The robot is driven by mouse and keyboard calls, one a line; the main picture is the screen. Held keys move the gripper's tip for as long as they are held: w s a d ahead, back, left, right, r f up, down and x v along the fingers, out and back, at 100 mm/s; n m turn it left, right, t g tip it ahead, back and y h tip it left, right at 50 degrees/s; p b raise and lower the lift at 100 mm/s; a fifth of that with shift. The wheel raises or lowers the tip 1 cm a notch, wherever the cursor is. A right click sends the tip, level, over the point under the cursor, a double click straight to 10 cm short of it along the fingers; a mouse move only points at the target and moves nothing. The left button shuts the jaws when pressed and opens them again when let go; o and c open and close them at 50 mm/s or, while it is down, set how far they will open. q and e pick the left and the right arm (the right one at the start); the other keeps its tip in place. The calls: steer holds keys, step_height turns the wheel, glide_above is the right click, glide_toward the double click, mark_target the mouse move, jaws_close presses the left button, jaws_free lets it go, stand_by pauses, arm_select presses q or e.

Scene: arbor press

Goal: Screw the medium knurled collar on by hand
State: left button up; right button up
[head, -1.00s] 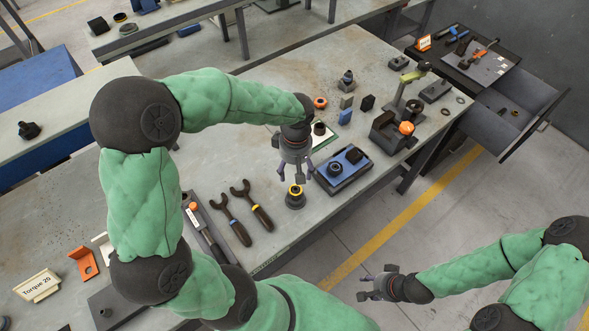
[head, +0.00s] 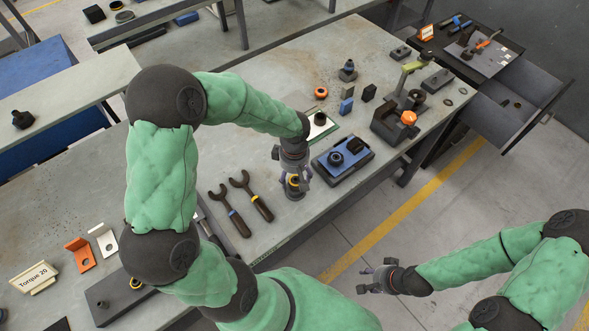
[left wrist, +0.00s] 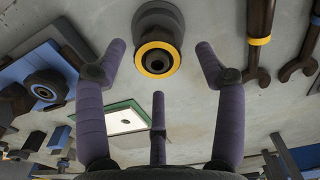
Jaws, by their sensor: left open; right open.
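A dark round piece with a yellow ring on top (head: 295,183) stands near the table's front edge; I take it as the collar on its base, but cannot tell which size it is. My left gripper (head: 295,181) is open just above and around it. In the left wrist view the yellow-ringed piece (left wrist: 157,60) shows a dark centre bore and lies between two spread fingers, with gaps on both sides. My right gripper (head: 368,281) is open and empty over the floor, off the table.
A blue fixture (head: 343,164) with dark round parts stands to the right. Two wrenches (head: 240,203) lie left. An orange ring (head: 321,92), small blocks and a press-like tool (head: 400,110) stand farther back. Bare table (head: 290,80) lies at the back.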

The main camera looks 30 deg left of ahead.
arm_select(q)
steer(key=shift+f, duration=0.4)
steer(key=shift+d, duration=0.1)
steer(key=c, duration=1.3)
steer(key=o, duration=0.4)
steer(key=c, duration=0.4)
